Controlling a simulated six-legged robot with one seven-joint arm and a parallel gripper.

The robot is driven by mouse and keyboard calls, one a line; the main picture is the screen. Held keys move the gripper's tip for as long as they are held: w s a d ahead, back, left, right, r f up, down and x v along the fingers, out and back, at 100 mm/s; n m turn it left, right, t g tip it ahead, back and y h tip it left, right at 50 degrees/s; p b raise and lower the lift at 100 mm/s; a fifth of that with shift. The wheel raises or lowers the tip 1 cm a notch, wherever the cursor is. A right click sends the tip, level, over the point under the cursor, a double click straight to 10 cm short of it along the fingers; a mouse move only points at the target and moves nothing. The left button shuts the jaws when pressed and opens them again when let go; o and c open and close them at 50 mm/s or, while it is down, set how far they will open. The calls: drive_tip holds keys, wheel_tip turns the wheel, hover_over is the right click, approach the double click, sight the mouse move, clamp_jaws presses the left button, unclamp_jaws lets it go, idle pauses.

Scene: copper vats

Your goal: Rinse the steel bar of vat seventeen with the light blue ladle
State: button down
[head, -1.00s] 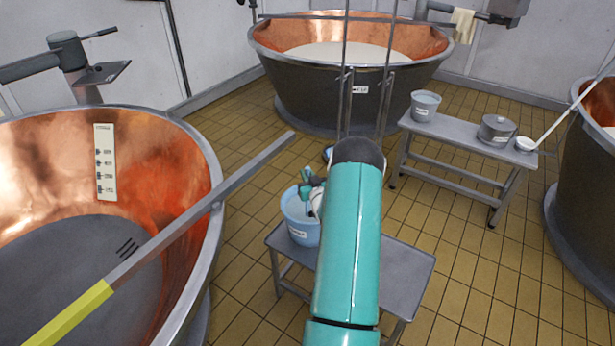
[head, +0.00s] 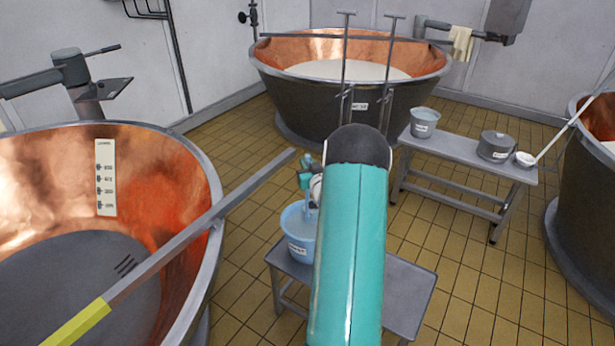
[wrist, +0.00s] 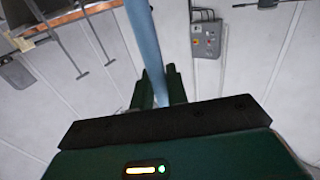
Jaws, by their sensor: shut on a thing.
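My gripper (head: 307,178) is above the light blue bucket (head: 299,248), partly hidden by my arm. In the wrist view, my gripper (wrist: 158,90) is shut on a light blue handle (wrist: 144,38), which looks like the ladle's. Below my gripper, a light blue part of the ladle (head: 308,204) reaches down to the bucket; its bowl cannot be made out. A steel bar (head: 215,212) with a yellow end lies across the left copper vat (head: 190,180). Another steel bar (head: 300,35) spans the back vat (head: 420,100), whose label is too small to read.
The bucket stands on a low grey bench (head: 405,290). A second bench (head: 465,165) at the right holds a grey bucket (head: 424,122), a lidded pot (head: 497,146) and a white ladle (head: 525,159). Another vat (head: 580,215) stands at the right edge. Tiled floor is clear between them.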

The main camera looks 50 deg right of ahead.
wheel_tip(320, 180, up, 8)
drive_tip(key=shift+r, duration=0.15)
idle(1.3)
